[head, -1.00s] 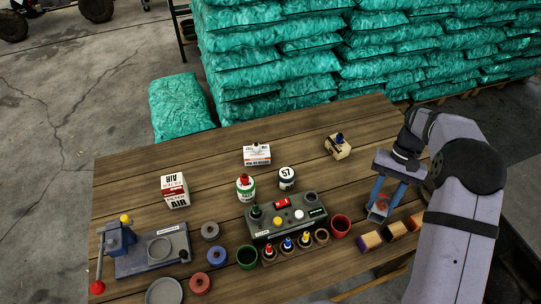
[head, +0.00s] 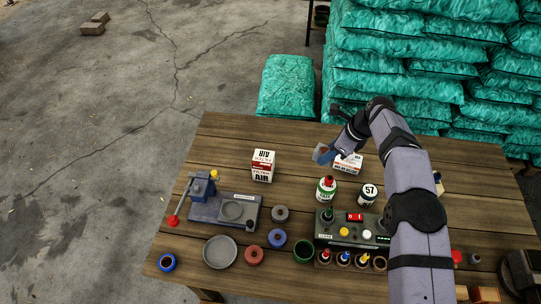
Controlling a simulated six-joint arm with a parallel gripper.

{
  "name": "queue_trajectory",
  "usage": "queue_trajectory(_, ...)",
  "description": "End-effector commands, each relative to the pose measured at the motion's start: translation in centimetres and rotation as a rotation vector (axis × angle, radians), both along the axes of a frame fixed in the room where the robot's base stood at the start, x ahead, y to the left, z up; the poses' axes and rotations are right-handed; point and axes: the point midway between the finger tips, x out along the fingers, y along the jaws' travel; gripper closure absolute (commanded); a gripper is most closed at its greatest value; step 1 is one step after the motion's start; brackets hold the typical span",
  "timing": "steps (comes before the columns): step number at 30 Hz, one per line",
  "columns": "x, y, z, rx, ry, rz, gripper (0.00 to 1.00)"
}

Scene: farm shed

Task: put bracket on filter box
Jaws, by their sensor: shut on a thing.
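The filter box (head: 263,166), white and red with "AIR" lettering, stands upright on the back left part of the wooden table.
A green-white bottle (head: 326,190), a can marked 57 (head: 368,193) and a grey control panel (head: 345,233) stand in front. A blue press (head: 203,187) is at left. Table around the filter box is clear.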

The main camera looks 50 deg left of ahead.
Motion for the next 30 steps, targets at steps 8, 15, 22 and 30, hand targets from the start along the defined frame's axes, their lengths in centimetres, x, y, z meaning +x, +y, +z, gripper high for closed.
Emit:
queue_trajectory(8,-8.7,9.5,1.4,0.002,-0.002,-0.214,0.92)
queue_trajectory(15,-13.1,13.0,2.1,0.001,-0.001,-0.332,0.92)
queue_trajectory(22,-14.0,13.5,2.3,-0.001,0.002,-0.355,0.92)
queue_trajectory(30,-14.2,13.6,2.2,-0.003,0.001,-0.360,0.92)
